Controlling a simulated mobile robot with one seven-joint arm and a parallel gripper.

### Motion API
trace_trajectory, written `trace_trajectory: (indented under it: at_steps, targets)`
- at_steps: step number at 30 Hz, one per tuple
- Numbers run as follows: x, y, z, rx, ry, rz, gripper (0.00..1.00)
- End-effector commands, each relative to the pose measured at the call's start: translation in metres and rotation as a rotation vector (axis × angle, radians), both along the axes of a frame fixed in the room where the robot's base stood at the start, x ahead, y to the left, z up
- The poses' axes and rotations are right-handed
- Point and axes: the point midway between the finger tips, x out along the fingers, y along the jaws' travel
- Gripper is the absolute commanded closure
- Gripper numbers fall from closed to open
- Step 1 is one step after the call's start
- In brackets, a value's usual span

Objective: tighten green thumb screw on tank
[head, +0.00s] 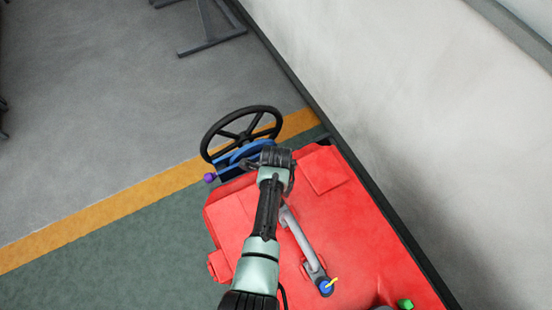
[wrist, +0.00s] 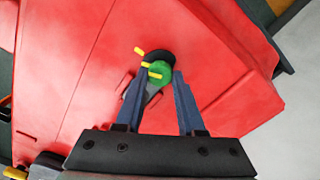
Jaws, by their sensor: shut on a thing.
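The green thumb screw (wrist: 163,69) sits in a black round base on the red tank (wrist: 85,85) in the wrist view. A yellow mark lies on the screw and another sticks out from the base, just up and left of it. I cannot tell whether the two marks line up. My gripper (wrist: 159,78) is shut on the screw, one dark finger on each side. In the head view my arm reaches over the red tank (head: 355,225), and the fingertips and this screw are hidden.
A black steering wheel (head: 241,130) with blue parts and a purple knob (head: 209,178) stands beyond the tank. A grey lever (head: 303,243) with a blue knob (head: 326,287) and a green part (head: 405,303) are nearer. A pale wall (head: 440,110) runs along the right.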

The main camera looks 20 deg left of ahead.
Motion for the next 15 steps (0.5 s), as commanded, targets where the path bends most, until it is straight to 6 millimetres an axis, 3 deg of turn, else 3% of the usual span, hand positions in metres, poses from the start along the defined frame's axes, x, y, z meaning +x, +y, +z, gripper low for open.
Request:
trace_trajectory:
  at_steps: [15]
  targets:
    - [0.0065,0.0025,0.0057,0.006,-0.015,-0.273,1.0]
